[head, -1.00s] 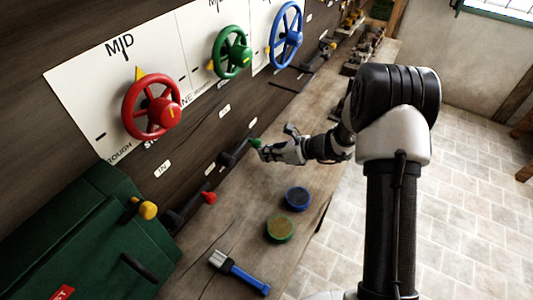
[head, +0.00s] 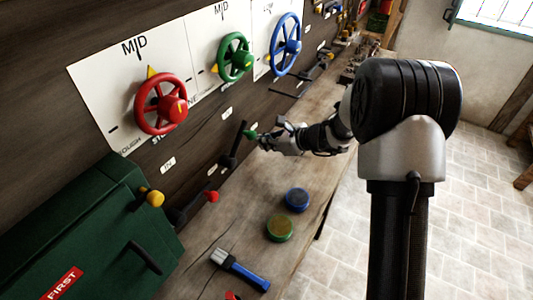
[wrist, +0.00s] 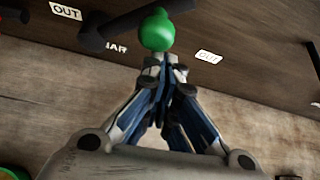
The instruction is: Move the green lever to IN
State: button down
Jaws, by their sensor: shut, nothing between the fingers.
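The green lever has a round green knob (head: 250,134) on a black arm (head: 237,147) mounted low on the dark wall panel. My gripper (head: 264,139) is at the right of the knob, its fingers shut with nothing between them. In the wrist view the green knob (wrist: 156,32) sits just beyond the closed fingertips (wrist: 165,66), touching or very nearly so. The lever's black arm runs off behind the knob to the upper right and left.
A red-knobbed lever (head: 211,196) stands nearer on the panel. Red (head: 161,103), green (head: 235,57) and blue (head: 285,45) handwheels are above. A green box (head: 95,215), two round tins (head: 279,228) and a blue-handled brush (head: 240,268) stand nearer.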

jog(key=shift+s+a+r, duration=0.25)
jog(key=shift+s+r, duration=0.1)
jog(key=shift+r, duration=0.25)
jog(key=shift+s+a+r, duration=0.25)
jog(key=shift+s+r, duration=0.05)
jog(key=shift+r, duration=0.3)
jog(key=shift+a+r, duration=0.1)
jog(key=shift+r, duration=0.05)
notch_tip(320, 180, down, 3)
jog(key=w+d+b, duration=0.2)
jog(key=d, duration=0.1)
jog(key=s+d+r+p, duration=0.2)
jog(key=s+d+r, duration=0.1)
jog(key=s, duration=0.5)
jog(key=shift+d+r, duration=0.25)
jog(key=shift+d, duration=0.5)
jog(key=shift+s, duration=0.1)
jog(key=shift+r, duration=0.1)
